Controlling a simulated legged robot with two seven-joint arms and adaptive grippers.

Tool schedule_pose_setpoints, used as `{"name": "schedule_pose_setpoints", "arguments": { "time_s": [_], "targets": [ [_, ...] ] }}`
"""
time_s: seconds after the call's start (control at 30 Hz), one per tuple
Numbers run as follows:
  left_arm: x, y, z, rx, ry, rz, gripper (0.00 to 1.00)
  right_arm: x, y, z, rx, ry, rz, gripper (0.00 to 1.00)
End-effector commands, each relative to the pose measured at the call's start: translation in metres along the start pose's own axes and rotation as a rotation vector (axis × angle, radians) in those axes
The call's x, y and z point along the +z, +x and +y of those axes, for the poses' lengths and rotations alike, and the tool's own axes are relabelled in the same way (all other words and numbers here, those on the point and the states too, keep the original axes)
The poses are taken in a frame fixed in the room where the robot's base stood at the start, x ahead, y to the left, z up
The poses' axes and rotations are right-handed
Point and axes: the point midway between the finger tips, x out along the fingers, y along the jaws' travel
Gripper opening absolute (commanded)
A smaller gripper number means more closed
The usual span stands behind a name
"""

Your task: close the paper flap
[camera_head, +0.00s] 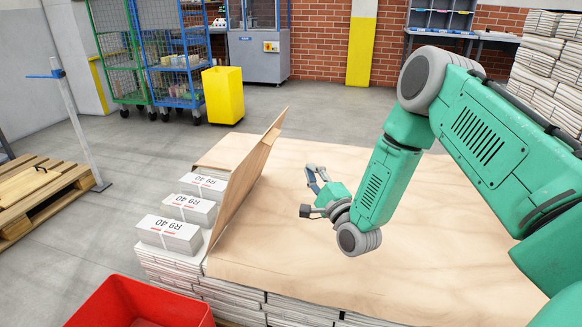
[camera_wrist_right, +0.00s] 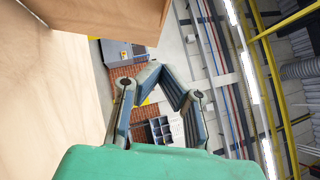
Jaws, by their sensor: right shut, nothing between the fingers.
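The paper flap (camera_head: 247,178) is a brown sheet standing up and tilted along a fold on top of a large newspaper stack. Left of it lie three white bundles marked "R9 40" (camera_head: 188,209). My right gripper (camera_head: 312,172) is to the right of the flap, above the brown cover sheet (camera_head: 400,210), apart from the flap. Its fingers also show in the wrist view (camera_wrist_right: 163,72), with the tips together and nothing between them. There, a brown sheet edge (camera_wrist_right: 105,15) is at the upper left. My left gripper is not in view.
A red bin (camera_head: 130,305) stands at the front left, below the stack. A wooden pallet (camera_head: 40,195) with a post is at the left. A yellow bin (camera_head: 223,95) and wheeled cages (camera_head: 170,60) stand behind. The cover sheet right of the flap is clear apart from my arm above it.

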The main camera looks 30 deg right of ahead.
Motion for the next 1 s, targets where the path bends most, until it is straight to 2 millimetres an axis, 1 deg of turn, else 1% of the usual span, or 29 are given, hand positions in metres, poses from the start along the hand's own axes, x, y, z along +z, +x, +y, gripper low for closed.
{"name": "schedule_pose_setpoints", "arguments": {
  "time_s": [0.03, 0.2, 0.4, 0.5, 0.63, 0.8, 1.0],
  "targets": [
    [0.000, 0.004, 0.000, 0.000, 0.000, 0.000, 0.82, 0.002, 0.010, 0.000, -0.005, -0.001, -0.004, 0.00],
    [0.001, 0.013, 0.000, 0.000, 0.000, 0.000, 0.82, 0.003, 0.047, 0.002, -0.003, -0.005, -0.005, 0.00],
    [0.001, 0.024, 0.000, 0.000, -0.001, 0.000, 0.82, 0.003, 0.087, 0.002, -0.001, -0.002, -0.004, 0.00],
    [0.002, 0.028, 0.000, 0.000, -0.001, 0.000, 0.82, 0.016, 0.097, 0.003, 0.002, -0.002, -0.004, 0.00],
    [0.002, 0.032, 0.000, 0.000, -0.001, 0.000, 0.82, 0.025, 0.106, 0.002, 0.003, -0.002, -0.003, 0.00],
    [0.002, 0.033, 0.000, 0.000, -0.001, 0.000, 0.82, 0.029, 0.110, 0.002, 0.004, -0.002, -0.001, 0.00],
    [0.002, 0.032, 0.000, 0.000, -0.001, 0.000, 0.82, 0.029, 0.110, 0.001, 0.004, -0.002, 0.000, 0.00]
  ]
}}
